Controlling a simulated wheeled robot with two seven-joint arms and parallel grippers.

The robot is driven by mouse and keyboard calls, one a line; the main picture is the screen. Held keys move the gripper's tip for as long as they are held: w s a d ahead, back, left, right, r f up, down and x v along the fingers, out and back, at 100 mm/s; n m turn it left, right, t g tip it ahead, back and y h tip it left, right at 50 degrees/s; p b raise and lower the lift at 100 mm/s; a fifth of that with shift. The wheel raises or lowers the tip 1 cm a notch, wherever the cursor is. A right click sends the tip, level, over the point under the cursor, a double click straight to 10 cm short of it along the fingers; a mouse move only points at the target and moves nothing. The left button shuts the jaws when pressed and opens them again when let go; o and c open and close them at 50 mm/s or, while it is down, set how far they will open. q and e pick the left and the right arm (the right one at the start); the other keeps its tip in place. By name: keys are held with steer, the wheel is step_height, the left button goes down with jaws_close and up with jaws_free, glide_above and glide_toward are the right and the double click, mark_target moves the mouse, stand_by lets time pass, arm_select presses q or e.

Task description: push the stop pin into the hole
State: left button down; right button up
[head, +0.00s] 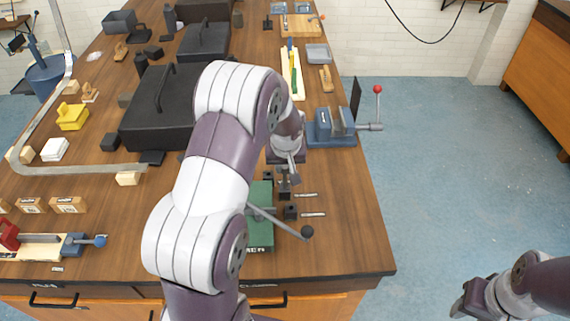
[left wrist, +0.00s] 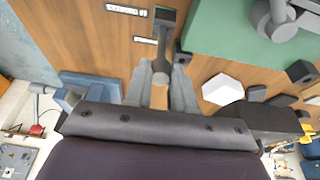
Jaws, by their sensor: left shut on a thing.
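My left gripper (head: 287,178) is over the right part of the table, beside the green base (head: 262,232). In the left wrist view its two grey fingers (left wrist: 162,84) are shut on a dark grey piece, which I take to be the stop pin (left wrist: 163,50). The piece has a rounded end between the fingers and a shaft running away from them toward a wider dark part. I cannot tell whether it touches anything below. The hole is not clearly visible. My right gripper (head: 470,298) is at the lower right, over the floor, away from the table.
A lever with a black knob (head: 307,232) juts from the base. A blue vise (head: 330,128) stands at the right edge. Black cases (head: 158,122) lie left.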

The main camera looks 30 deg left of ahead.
arm_select(q)
steer(key=shift+f+b, duration=0.7)
steer(key=shift+f, duration=0.25)
steer(key=c, duration=0.9)
jaws_free()
steer(key=shift+o, duration=0.2)
steer(key=b+v, duration=0.2)
steer(key=v, duration=1)
steer(key=shift+r, duration=0.4)
steer(key=shift+s, duration=0.1)
